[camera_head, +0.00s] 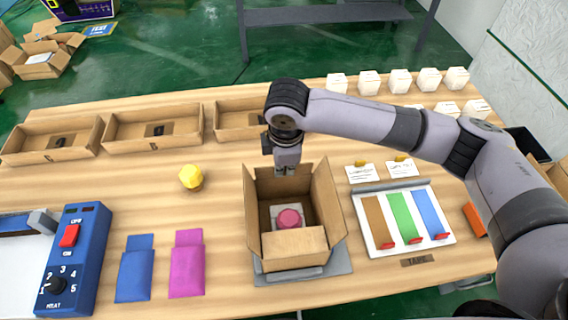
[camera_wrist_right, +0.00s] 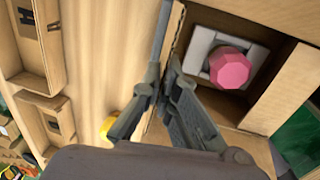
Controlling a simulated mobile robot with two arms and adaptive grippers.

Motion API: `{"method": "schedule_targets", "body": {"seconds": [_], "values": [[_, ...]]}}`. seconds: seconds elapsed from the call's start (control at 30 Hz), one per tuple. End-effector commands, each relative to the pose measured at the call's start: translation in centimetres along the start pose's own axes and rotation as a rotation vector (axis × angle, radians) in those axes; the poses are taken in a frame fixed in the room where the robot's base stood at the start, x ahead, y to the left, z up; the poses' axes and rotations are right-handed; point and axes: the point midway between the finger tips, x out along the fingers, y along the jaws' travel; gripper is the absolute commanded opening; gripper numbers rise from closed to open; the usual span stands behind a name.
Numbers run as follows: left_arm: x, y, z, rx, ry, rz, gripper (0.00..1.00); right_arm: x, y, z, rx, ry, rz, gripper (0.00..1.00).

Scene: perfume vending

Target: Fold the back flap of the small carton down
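The small open carton (camera_head: 259,231) stands on a grey plate on the table. A pink faceted bottle cap (camera_head: 289,218) sits in a pale insert inside; it also shows in the wrist view (camera_wrist_right: 230,68). My right gripper (camera_head: 286,171) is at the carton's back edge, pointing down. In the wrist view its fingers (camera_wrist_right: 164,85) come close together around a thin cardboard edge at the back. Whether they press on it cannot be told. The back flap is largely hidden by the gripper. My left gripper is out of view.
Brown trays (camera_head: 152,147) line the back left. A yellow faceted piece (camera_head: 190,177) stands left of the carton. Colour strips on a white board (camera_head: 442,228) and small cards (camera_head: 360,175) lie to the right. A blue control box (camera_head: 72,268) and two pouches are at front left.

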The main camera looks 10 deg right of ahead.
Motion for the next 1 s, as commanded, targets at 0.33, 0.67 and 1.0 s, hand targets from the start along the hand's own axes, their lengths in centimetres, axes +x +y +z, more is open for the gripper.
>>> {"method": "schedule_targets", "body": {"seconds": [0.33, 0.67, 1.0], "values": [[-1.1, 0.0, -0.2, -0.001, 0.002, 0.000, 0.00, 0.0, -1.2, -0.1, -0.004, 0.003, 0.201, 0.00], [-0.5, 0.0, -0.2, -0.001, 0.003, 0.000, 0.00, 0.6, -2.4, -0.1, -0.003, 0.004, 0.436, 0.00], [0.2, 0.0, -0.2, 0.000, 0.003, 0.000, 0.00, 0.9, -2.9, -0.1, -0.002, 0.003, 0.572, 0.00]]}}
